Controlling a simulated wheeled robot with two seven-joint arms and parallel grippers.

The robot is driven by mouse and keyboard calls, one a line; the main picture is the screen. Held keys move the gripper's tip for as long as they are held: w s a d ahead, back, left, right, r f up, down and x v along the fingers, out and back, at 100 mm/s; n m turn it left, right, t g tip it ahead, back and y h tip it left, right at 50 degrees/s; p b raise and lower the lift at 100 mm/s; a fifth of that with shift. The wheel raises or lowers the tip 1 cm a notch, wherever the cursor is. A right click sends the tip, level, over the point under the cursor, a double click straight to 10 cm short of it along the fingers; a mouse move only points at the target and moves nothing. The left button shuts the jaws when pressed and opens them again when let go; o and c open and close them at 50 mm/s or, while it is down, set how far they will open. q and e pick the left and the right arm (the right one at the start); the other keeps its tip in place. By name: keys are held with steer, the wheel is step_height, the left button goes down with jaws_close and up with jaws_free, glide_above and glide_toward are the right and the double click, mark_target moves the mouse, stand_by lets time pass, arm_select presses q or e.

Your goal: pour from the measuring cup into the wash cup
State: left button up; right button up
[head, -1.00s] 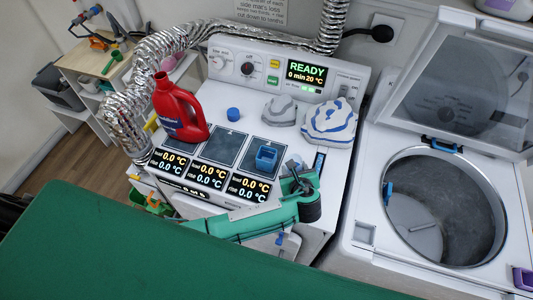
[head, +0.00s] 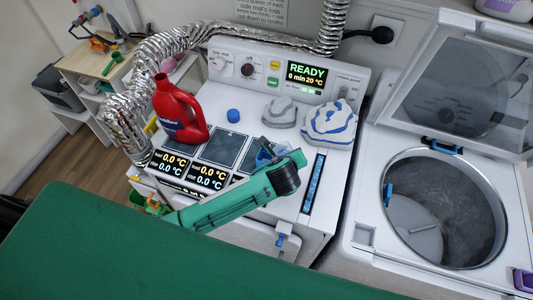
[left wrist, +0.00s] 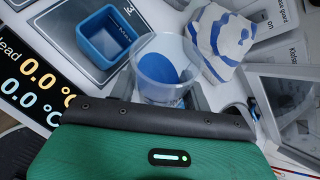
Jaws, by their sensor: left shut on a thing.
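The measuring cup (left wrist: 165,75) is a clear round cup with blue at its bottom, seen from above in the left wrist view. My left gripper (head: 278,154) is shut on it; its fingers are largely hidden behind the wrist housing. The wash cup (left wrist: 104,38) looks like the open blue square cup on a dark pad, just left of and apart from the measuring cup. In the head view the wash cup (head: 263,158) is partly hidden by my gripper. I cannot make out the measuring cup clearly there. My right gripper is not in view.
A red detergent bottle (head: 180,112) and a blue cap (head: 233,115) stand behind the pads. Folded grey cloth (head: 280,112) and striped cloth (head: 330,122) lie behind my gripper. An open washer drum (head: 445,220) is at right. A green surface (head: 130,245) fills the foreground.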

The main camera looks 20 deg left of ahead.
arm_select(q)
steer(key=shift+a+r+n+h, duration=0.2)
steer(key=shift+r+n+h, duration=0.2)
steer(key=shift+h, duration=0.3)
stand_by(0.4)
steer(key=shift+f+n+g+h, duration=0.3)
steer(key=shift+f+g+h, duration=0.25)
steer(key=shift+f, duration=0.55)
steer(key=shift+d+r+n+h, duration=0.1)
steer(key=shift+r+n+h, duration=0.3)
steer(key=shift+h, duration=0.35)
stand_by(0.5)
steer(key=shift+f+n+h, duration=0.3)
steer(key=shift+f+h, duration=0.15)
steer(key=shift+h, duration=0.25)
stand_by(0.8)
steer(key=shift+w+a+r+n+g+h, duration=0.2)
steer(key=shift+a+r+h, duration=0.2)
steer(key=shift+r, duration=0.2)
steer(key=shift+w+a+r+n+g+h, duration=0.1)
steer(key=shift+a+r+n+h, duration=0.1)
steer(key=shift+a+r+h, duration=0.25)
steer(key=shift+f+h+b, duration=0.15)
steer(key=shift+h+b, duration=0.2)
steer(key=shift+b, duration=0.25)
stand_by(0.6)
